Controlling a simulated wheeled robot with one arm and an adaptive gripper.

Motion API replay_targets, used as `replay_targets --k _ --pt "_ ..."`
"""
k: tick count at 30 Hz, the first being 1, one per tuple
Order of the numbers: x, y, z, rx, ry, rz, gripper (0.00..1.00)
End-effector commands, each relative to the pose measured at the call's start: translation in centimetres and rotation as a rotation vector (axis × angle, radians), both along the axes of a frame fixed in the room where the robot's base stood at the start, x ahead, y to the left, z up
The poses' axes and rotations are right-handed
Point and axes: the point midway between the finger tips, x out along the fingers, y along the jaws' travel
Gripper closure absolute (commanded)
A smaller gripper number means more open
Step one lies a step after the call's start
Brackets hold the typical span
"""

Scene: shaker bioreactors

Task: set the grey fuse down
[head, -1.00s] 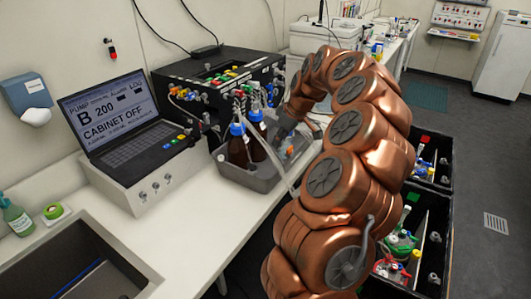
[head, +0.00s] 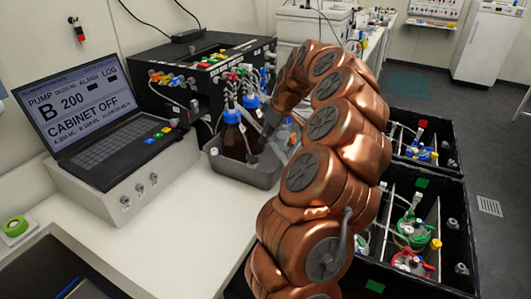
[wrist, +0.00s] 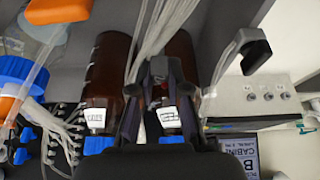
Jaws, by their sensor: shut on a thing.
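My gripper (wrist: 160,85) points at two brown bottles with blue caps, which show beyond its dark fingers in the wrist view. In the head view my gripper (head: 262,138) is over the right part of a grey tray (head: 238,172), close beside the right brown bottle (head: 252,117). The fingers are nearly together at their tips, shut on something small. The grey fuse is too hidden between the fingers to make out clearly. I cannot tell whether it touches anything below.
The left brown bottle (head: 232,138) stands in the tray with tubes rising from it. Left are the pump unit (head: 125,190) and its screen (head: 70,100). A black box with connectors (head: 205,75) stands behind. Black crates (head: 440,185) stand right. White counter (head: 185,225) is clear in front.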

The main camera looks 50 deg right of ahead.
Motion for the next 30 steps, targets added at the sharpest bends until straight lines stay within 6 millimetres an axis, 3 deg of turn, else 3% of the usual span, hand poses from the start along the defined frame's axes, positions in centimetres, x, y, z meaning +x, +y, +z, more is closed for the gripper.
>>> replay_targets --k 5,15,30 --pt "0.0 0.1 -1.0 0.002 0.003 0.001 1.00" --pt "-0.1 0.1 -5.7 0.002 0.005 0.002 1.00" --pt "-0.1 -0.1 -10.1 0.000 0.000 -0.002 1.00"
